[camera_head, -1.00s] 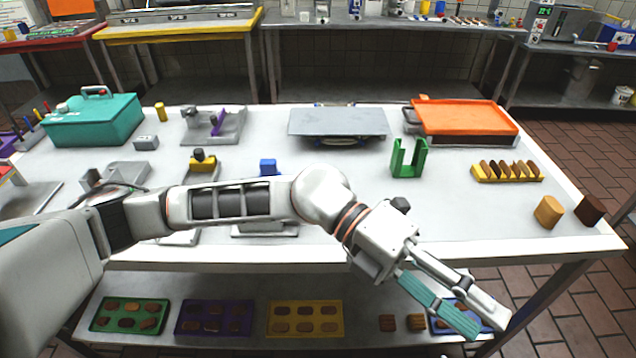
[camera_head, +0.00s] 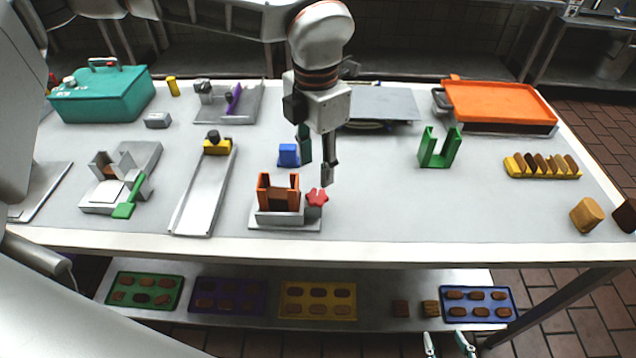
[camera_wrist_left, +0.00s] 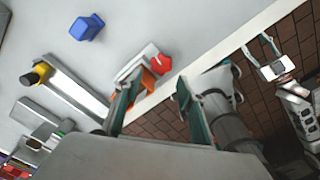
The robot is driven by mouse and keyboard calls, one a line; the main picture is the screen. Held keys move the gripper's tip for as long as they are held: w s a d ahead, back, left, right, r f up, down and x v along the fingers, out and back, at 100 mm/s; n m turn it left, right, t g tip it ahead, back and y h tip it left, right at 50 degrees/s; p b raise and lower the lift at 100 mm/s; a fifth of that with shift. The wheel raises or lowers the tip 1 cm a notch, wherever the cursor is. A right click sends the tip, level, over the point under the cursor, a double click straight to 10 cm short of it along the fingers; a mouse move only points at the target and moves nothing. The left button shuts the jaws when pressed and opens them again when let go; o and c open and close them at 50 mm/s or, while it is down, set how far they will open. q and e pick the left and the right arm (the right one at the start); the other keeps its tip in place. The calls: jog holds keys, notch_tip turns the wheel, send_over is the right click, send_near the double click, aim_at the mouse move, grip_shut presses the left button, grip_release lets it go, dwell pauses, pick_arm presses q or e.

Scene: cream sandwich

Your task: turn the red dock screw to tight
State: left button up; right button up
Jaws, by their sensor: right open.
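The red dock screw (camera_head: 317,197) is a small star-shaped knob at the right side of the dock, which has a grey base (camera_head: 276,221) and orange upright walls (camera_head: 278,190). My left gripper (camera_head: 318,164) points down, just behind and above the screw in the head view, apart from it. In the left wrist view its fingers (camera_wrist_left: 157,97) are spread with nothing between them, and the red screw (camera_wrist_left: 160,65) shows beyond them. My right gripper (camera_head: 448,344) is open and empty at the bottom edge of the head view, low in front of the table.
A blue block (camera_head: 288,155) stands just behind the dock. A grey ramp (camera_head: 205,195) with a yellow end lies to the left. A green holder (camera_head: 438,150) stands to the right. The tabletop (camera_head: 400,205) right of the screw is clear.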

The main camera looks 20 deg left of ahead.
aim_at(317, 195)
pick_arm(q)
notch_tip(317, 195, down, 7)
jog(key=shift+s+f+p, duration=0.1)
jog(key=shift+f+p, duration=0.1)
jog(key=shift+p, duration=0.1)
jog(key=shift+d, duration=0.1)
jog(key=c, duration=0.8)
